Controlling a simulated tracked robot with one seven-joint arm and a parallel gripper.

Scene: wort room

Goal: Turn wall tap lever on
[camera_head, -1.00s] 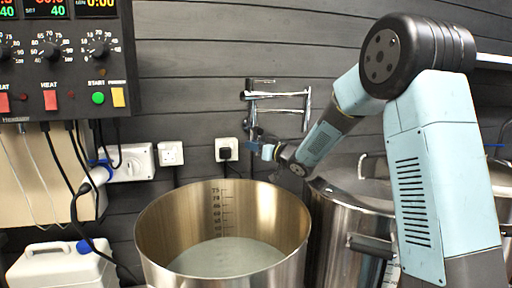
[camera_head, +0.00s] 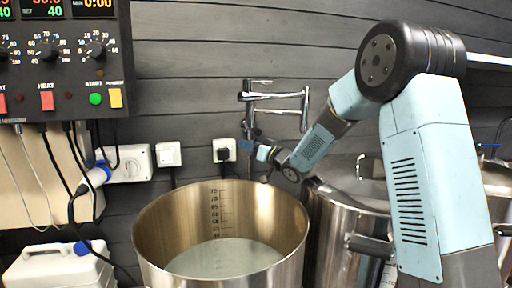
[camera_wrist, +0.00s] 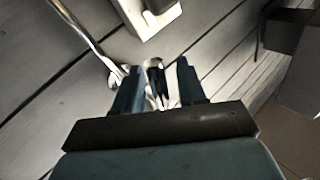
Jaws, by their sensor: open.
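The chrome wall tap (camera_head: 277,96) is fixed to the dark plank wall above the large steel pot, with a folded double arm and a vertical part hanging at its left end. My gripper (camera_head: 252,149) is just below that left end, in front of the wall. In the wrist view my gripper (camera_wrist: 159,70) is open, with one blue finger on each side of a small chrome and black piece of the tap (camera_wrist: 154,72). I cannot tell whether the fingers touch it. The lever itself is hard to make out.
An open steel pot (camera_head: 150,232) with liquid stands below my gripper. A lidded steel vessel (camera_head: 335,225) is to its right. A white canister (camera_head: 55,268) stands at lower left.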

